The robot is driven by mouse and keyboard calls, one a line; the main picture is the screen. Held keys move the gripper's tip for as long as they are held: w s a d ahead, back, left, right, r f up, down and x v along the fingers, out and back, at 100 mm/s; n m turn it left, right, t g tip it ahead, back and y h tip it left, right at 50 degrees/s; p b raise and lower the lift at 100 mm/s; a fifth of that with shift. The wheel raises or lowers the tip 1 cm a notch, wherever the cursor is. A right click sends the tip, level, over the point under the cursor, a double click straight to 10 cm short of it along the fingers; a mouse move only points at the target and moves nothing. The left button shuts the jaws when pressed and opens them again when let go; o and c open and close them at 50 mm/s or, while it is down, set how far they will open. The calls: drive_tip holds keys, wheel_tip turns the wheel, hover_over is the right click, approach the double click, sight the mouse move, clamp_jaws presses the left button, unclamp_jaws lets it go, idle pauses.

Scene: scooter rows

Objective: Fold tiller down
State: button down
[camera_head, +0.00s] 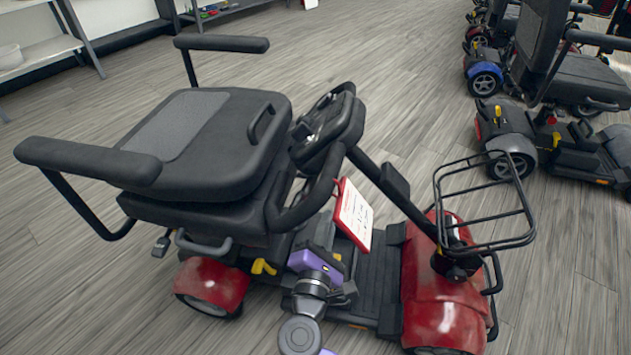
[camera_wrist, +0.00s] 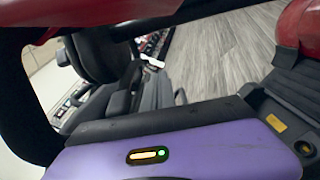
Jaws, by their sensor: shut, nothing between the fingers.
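The red scooter's black tiller (camera_head: 395,192) slopes from the red front shroud (camera_head: 445,300) up and left. Its control head (camera_head: 330,122) and looped handlebar (camera_head: 312,205) are at the front edge of the black seat (camera_head: 225,150). A red-edged white card (camera_head: 355,213) hangs by the tiller. My purple gripper (camera_head: 318,262) is low beside the seat, below the handlebar and over the floorboard. Its fingertips are hard to make out in the head view. In the wrist view its purple housing (camera_wrist: 190,155) fills the bottom edge. It holds nothing.
A black wire basket (camera_head: 485,205) sits on the scooter's front. The armrests (camera_head: 85,160) stick out on both sides of the seat. Another scooter (camera_head: 560,110) stands at the right, and shelves (camera_head: 40,50) at the upper left. Wooden floor between is clear.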

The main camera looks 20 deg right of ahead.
sight(361, 170)
drive_tip(key=w+d+r+b, duration=0.2)
drive_tip(key=w+d+r, duration=0.1)
drive_tip(key=w+d, duration=0.4)
drive_tip(key=shift+w+d+r+b, duration=0.15)
drive_tip(key=shift+w+d+b, duration=0.2)
drive_tip(key=shift+d, duration=0.45)
drive_tip(key=shift+s, duration=0.1)
drive_tip(key=shift+s+d+r+p, duration=0.2)
drive_tip(key=shift+d+r+p, duration=0.15)
drive_tip(key=shift+r+p, duration=0.2)
drive_tip(key=shift+s+d+r+p, duration=0.2)
drive_tip(key=shift+d+r+p, duration=0.15)
drive_tip(key=shift+r+p, duration=0.2)
drive_tip(key=shift+f, duration=0.15)
